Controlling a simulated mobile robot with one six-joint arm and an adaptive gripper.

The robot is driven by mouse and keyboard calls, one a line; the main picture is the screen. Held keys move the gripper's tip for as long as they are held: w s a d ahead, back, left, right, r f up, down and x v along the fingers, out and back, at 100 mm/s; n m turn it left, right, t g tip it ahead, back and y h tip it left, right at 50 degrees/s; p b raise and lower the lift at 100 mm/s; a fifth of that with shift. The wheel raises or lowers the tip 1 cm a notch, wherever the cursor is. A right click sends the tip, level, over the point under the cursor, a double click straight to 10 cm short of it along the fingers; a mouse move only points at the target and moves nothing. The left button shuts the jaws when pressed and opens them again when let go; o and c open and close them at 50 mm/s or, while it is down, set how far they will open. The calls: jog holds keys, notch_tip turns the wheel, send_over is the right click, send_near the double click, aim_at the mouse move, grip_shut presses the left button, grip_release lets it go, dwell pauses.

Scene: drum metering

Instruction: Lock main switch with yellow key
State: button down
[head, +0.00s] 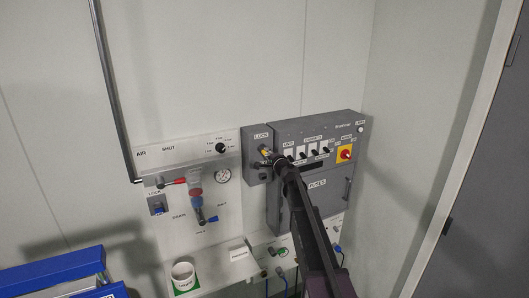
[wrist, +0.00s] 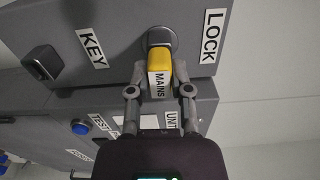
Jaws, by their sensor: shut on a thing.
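The yellow key (wrist: 159,75), with a white MAINS tag, stands at the round metal lock (wrist: 161,38) on a small grey box. My gripper (wrist: 160,88) is shut on the key's head, one finger on each side. LOCK and KEY labels flank the lock. In the head view the key (head: 265,151) is a small yellow spot beyond my gripper (head: 272,157), on the box left of the grey panel. How deep the key sits is hidden. A red knob on a yellow plate (head: 345,154) is at the panel's right.
The grey panel (head: 285,210) carries a row of switches close to my arm. To the left is an air board with a gauge (head: 222,176) and a red-handled valve (head: 174,182). A white cup (head: 183,274) and a small sign (head: 239,252) stand on the ledge below.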

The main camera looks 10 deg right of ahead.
jog(key=shift+m, duration=6.6)
jog(key=shift+m, duration=2.3)
jog(key=shift+w+r, duration=0.1)
jog(key=shift+w, duration=0.1)
